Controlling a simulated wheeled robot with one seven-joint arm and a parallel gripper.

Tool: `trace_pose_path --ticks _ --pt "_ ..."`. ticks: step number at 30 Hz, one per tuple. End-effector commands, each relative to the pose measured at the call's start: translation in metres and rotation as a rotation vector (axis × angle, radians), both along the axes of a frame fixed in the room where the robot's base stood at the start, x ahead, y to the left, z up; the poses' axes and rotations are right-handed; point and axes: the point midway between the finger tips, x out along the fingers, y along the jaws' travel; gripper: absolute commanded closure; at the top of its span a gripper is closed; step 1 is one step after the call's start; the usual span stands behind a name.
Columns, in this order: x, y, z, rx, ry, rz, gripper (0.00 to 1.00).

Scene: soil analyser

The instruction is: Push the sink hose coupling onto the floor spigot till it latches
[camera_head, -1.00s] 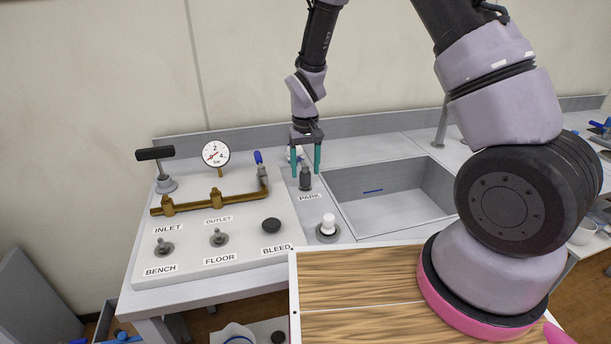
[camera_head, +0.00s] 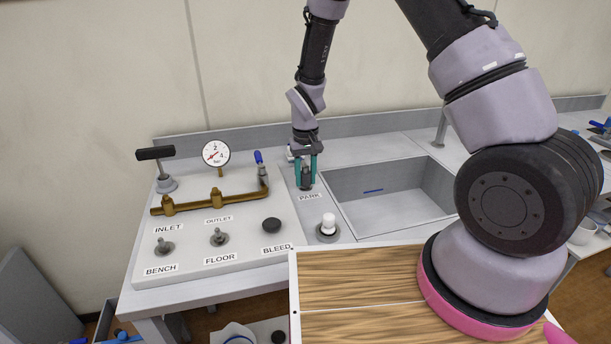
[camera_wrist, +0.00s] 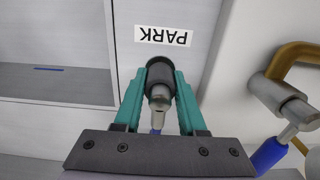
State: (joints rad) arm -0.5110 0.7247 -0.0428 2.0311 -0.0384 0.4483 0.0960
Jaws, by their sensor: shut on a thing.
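My gripper (camera_head: 306,172) is shut on the dark hose coupling (camera_head: 306,181) at the PARK label, beside the sink. In the wrist view the teal fingers (camera_wrist: 160,98) close on both sides of the coupling (camera_wrist: 160,78), a dark grey collar with a paler metal part. The coupling looks upright. What it sits on is hidden beneath it. The floor spigot (camera_head: 218,237) is a small grey fitting on the white panel, above the FLOOR label (camera_head: 220,259), to the left and nearer than my gripper. Nothing is on it.
A brass manifold (camera_head: 215,202) with a gauge (camera_head: 215,153) and blue-handled valve (camera_head: 260,161) stands behind the spigots. The bench spigot (camera_head: 164,247) and black bleed knob (camera_head: 271,225) flank the floor spigot. A white-capped fitting (camera_head: 328,224) and the sink (camera_head: 388,191) lie to the right.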

Motion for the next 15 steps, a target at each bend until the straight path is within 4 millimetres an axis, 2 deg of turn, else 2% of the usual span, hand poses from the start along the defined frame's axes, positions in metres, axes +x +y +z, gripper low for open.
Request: trace_pose_path --ticks 15 --pt "0.0005 0.0003 0.009 0.0 -0.002 0.0 1.0"
